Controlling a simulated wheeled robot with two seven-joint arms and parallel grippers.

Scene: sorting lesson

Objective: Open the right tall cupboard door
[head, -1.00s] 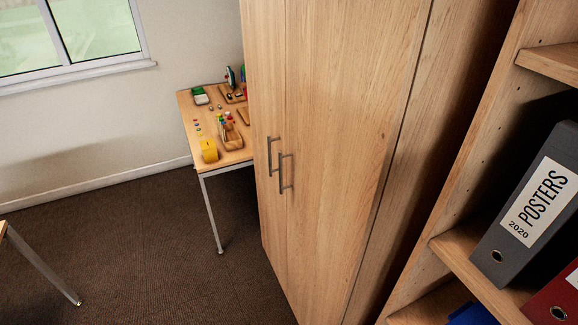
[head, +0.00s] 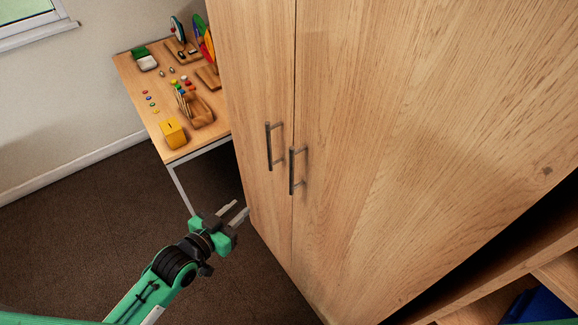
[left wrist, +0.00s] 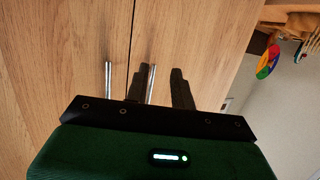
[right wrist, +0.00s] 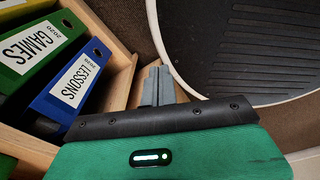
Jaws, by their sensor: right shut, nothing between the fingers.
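The tall wooden cupboard has two closed doors. The right door (head: 390,130) has a vertical metal bar handle (head: 292,170), and the left door (head: 250,70) has a similar handle (head: 270,147) beside it. My left gripper (head: 241,212) is open and empty, below and left of the handles in the head view. The left wrist view shows its fingers (left wrist: 158,88) facing the doors, with the right door's handle (left wrist: 108,80) left of them and the left door's handle (left wrist: 151,82) seen between them. My right gripper (right wrist: 158,84) is shut and empty; the head view does not show it.
A table (head: 125,75) with a yellow box (head: 173,133) and small learning toys stands left of the cupboard. Open shelving adjoins at right, with binders such as a blue one (right wrist: 72,88). Dark carpet (head: 80,220) is clear at left.

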